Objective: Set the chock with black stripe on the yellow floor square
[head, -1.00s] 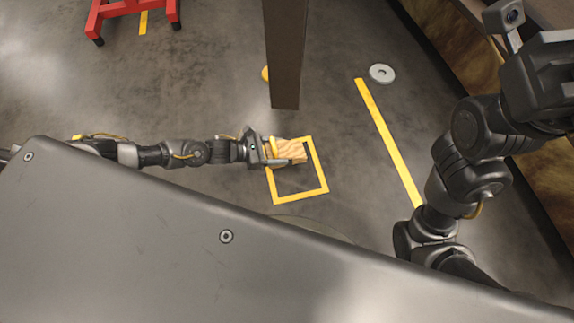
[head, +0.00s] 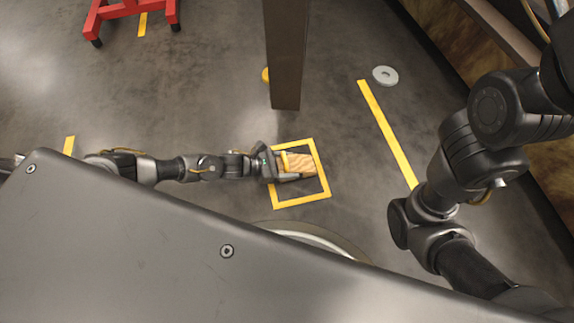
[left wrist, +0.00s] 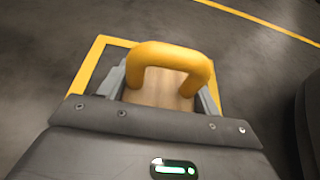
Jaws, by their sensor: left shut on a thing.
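The wooden chock (head: 303,163) is at my left gripper (head: 283,167) in the head view, over the upper part of the yellow floor square (head: 302,202). My left gripper is shut on the chock. In the left wrist view the chock's yellow handle (left wrist: 172,57) stands between the fingers, with its wooden top (left wrist: 160,93) below. The yellow square's outline (left wrist: 92,62) shows past the gripper. I cannot see a black stripe on the chock, nor tell whether it touches the floor. My right arm is at the right of the head view; its gripper is out of the frame.
A brown post (head: 286,55) stands just beyond the square, with a yellow thing (head: 265,75) partly behind it. A yellow floor line (head: 387,133) and a grey disc (head: 385,75) lie to the right. A red stand (head: 128,12) is at the upper left.

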